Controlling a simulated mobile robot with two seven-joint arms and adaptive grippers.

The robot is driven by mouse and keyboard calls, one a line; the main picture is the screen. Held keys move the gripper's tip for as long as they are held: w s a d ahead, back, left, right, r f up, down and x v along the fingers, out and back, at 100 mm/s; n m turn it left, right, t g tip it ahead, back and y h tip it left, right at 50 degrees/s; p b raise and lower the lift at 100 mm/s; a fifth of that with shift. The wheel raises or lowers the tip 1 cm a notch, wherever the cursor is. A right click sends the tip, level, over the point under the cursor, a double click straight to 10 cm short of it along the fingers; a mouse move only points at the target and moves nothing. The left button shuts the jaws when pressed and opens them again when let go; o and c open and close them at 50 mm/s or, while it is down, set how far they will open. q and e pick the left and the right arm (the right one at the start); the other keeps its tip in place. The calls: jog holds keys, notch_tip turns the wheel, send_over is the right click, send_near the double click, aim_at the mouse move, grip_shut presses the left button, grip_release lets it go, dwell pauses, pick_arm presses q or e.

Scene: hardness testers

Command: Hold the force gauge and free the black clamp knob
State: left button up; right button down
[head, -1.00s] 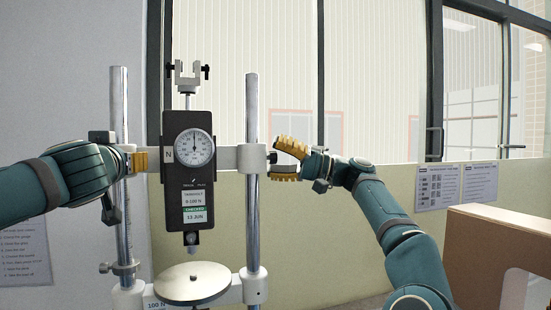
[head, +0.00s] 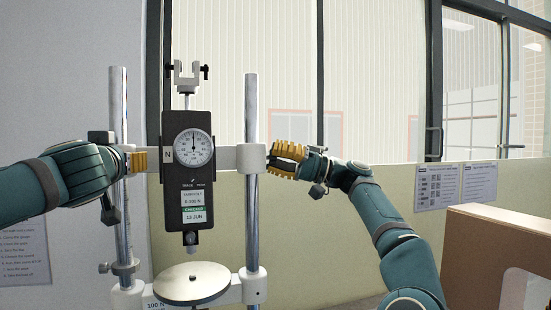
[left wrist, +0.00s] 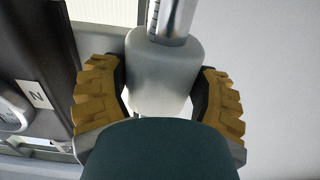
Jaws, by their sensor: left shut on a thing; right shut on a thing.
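The force gauge (head: 177,195), a dark box with a round white dial, sits upright on a white crossbar between two steel posts. My left gripper (head: 138,161) is at the crossbar's left end. In the left wrist view its yellow fingers (left wrist: 160,90) are shut around the white collar (left wrist: 165,75) on the left post. My right gripper (head: 272,159) is at the white collar (head: 251,158) on the right post, its fingers shut together where the black clamp knob sits. The fingers hide the knob.
A round metal plate (head: 192,284) lies below the gauge, and a white fork (head: 188,75) stands above it. A small side knob (head: 104,268) is low on the left post. A cardboard box (head: 500,225) stands at the right.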

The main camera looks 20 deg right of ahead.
jog(key=shift+n+g+y, duration=0.3)
jog(key=shift+n, duration=0.5)
jog(key=c, duration=0.7)
grip_release()
jog(key=shift+a, duration=0.1)
jog(key=shift+o, duration=0.2)
jog(key=v, duration=1.2)
jog(key=shift+o, duration=0.2)
